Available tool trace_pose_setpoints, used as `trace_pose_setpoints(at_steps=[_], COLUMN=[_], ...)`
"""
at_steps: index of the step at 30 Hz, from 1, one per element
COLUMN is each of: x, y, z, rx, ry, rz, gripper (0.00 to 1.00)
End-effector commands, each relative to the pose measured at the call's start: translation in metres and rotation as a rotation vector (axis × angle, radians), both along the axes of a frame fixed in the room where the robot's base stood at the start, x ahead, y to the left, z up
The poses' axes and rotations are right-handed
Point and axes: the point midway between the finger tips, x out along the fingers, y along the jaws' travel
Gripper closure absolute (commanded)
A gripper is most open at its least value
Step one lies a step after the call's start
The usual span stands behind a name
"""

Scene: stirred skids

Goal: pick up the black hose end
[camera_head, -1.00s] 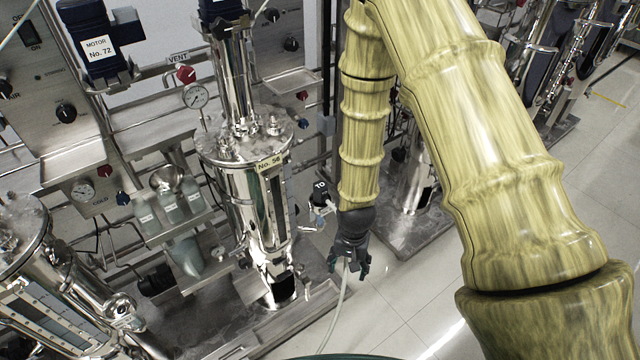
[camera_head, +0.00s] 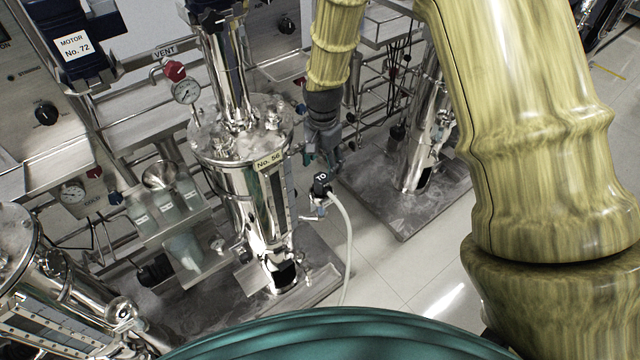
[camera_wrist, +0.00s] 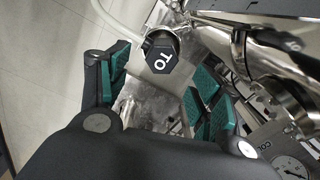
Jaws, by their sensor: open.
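The black hose end (camera_head: 321,184) is a dark cap marked "TO" with a pale hose (camera_head: 348,240) running from it to the floor. It sits beside the steel tank No. 56 (camera_head: 245,195), near a small metal valve fitting. My gripper (camera_head: 322,158) is just above it in the head view, partly hard to make out. In the wrist view, my open gripper (camera_wrist: 160,88) has teal pads on both sides, and the hose end (camera_wrist: 160,58) shows between and beyond them. I cannot tell whether the pads touch it. The hose leaves it toward the upper left.
Another steel skid on a grey plate (camera_head: 400,205) stands to the right. Glass bottles on a shelf (camera_head: 160,225), a gauge (camera_head: 186,90) and pipes crowd the left. The tiled floor (camera_head: 390,280) is open in front.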

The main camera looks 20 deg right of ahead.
Motion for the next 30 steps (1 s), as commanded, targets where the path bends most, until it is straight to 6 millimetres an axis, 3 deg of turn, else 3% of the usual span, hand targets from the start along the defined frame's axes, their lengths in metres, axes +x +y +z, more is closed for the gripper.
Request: trace_pose_setpoints(at_steps=[30], x=[0.003], y=[0.004], z=[-0.071], rx=[0.000], ry=[-0.001], rz=[0.004], gripper=[0.35])
